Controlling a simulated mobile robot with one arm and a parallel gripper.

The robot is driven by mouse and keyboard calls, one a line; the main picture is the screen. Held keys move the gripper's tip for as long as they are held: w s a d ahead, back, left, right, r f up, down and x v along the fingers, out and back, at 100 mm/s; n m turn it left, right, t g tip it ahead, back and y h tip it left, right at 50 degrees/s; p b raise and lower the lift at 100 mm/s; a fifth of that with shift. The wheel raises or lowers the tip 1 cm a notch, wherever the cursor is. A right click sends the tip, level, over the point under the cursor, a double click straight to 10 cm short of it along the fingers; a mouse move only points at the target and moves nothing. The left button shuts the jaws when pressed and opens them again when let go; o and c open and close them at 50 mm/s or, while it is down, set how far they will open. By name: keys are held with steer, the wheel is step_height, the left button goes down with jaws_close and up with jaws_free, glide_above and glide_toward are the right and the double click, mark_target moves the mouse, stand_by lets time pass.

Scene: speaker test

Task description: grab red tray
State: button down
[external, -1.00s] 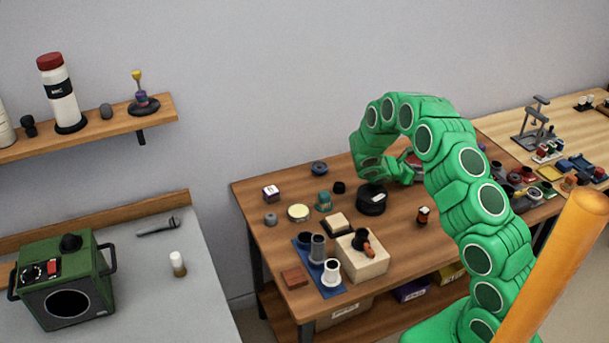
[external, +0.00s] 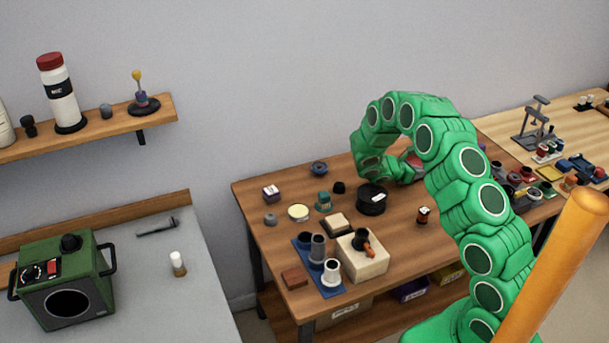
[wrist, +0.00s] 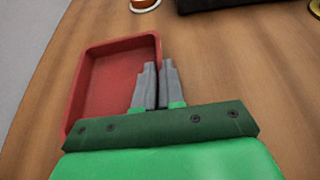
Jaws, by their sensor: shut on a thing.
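The red tray (wrist: 105,82) is a shallow rectangular tray with raised walls, lying on the wooden table in the wrist view. It looks empty. My gripper (wrist: 157,66) is shut on its right wall, with the grey fingers close together there. In the external view only a small part of the red tray (external: 417,160) shows, between my gripper and my green arm, which hide the rest.
On the wooden table (external: 405,221), a black round container (external: 371,200) stands close to my gripper. Several small parts and a beige block (external: 362,260) fill the left side. Bare wood surrounds the tray's right side.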

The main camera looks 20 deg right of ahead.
steer(key=shift+r, duration=0.35)
step_height(320, 180, up, 2)
steer(key=shift+r, duration=0.1)
steer(key=s+a+r, duration=0.4)
steer(key=s+r, duration=0.6)
steer(key=s, duration=0.3)
steer(key=shift+a, duration=0.4)
